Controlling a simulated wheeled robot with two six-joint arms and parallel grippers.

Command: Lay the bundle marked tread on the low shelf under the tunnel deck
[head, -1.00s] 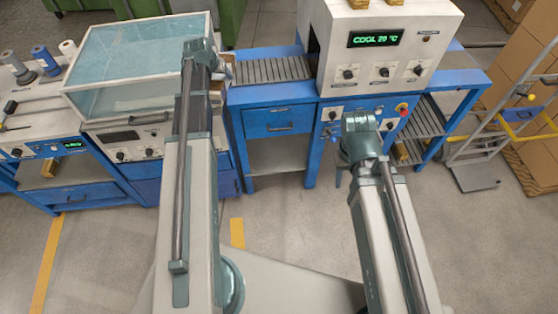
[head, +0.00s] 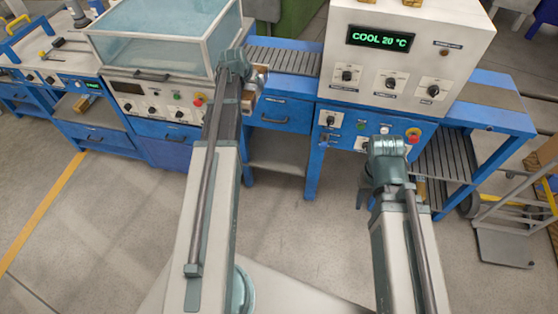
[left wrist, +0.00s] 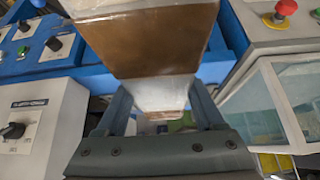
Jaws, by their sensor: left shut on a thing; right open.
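My left gripper (head: 252,84) is shut on a brown block-shaped bundle (left wrist: 155,40) with a pale band. In the left wrist view the bundle sits between the fingers; no mark can be read on it. In the head view only a small brown part (head: 262,78) shows, near the left end of the tunnel's deck (head: 285,58). A low pale shelf (head: 278,165) lies under the drawer on the left of the tunnel bench. My right gripper (head: 363,195) is mostly hidden behind its own wrist, in front of the bench's blue control panel; it looks open and empty.
The tunnel housing (head: 400,60) shows COOL 20 °C. A glass-hooded machine (head: 165,35) stands to the left. A low slatted rack (head: 450,165) is under the right end of the bench. A hand truck (head: 505,245) stands at the right. The floor before the bench is clear.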

